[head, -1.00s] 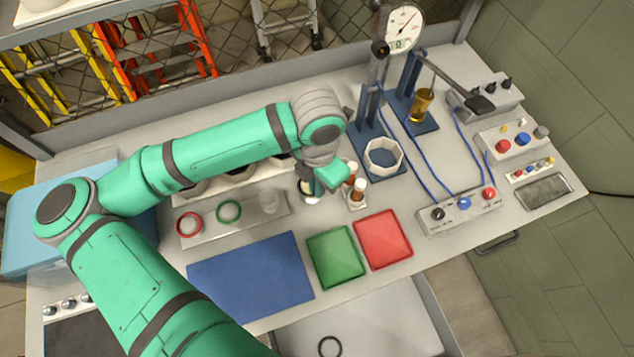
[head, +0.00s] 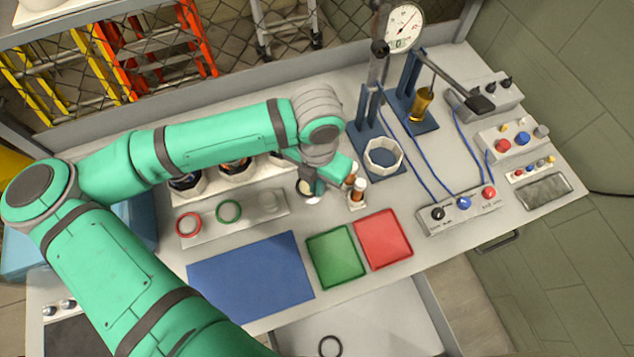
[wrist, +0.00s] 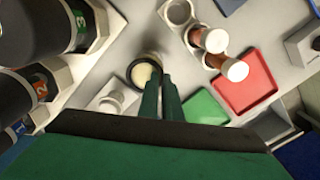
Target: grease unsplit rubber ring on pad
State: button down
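A red ring (head: 189,223) and a green ring (head: 228,211) lie on a grey strip on the bench. A black ring (head: 330,346) lies in the open drawer below the bench. The flat blue pad (head: 250,275) is bare. A small dark round jar with cream-coloured contents (wrist: 143,73) is at my fingertips in the wrist view. My gripper (wrist: 160,78) points at it with two green fingers close together, a narrow gap between them. I cannot tell whether they hold anything. In the head view my gripper (head: 318,188) partly hides the jar.
A green tray (head: 336,257) and a red tray (head: 383,239) lie right of the pad. Brown bottles with white caps (head: 356,187) stand close beside my gripper. Numbered dark containers (wrist: 50,35) stand on the other side. A gauge stand (head: 380,120) and cabled control boxes (head: 460,209) are further right.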

jog(key=m, duration=0.4)
jog(key=shift+s+m, duration=0.15)
jog(key=shift+m, duration=0.15)
jog(key=m, duration=0.3)
jog(key=shift+f, duration=0.1)
jog(key=n, duration=0.4)
jog(key=shift+n, duration=0.3)
jog(key=n, duration=0.4)
jog(key=shift+f+n, duration=0.1)
jog(key=shift+n, duration=0.2)
jog(key=shift+s+m, duration=0.1)
jog(key=shift+m, duration=0.3)
jog(key=m, duration=0.4)
jog(key=shift+d, duration=0.1)
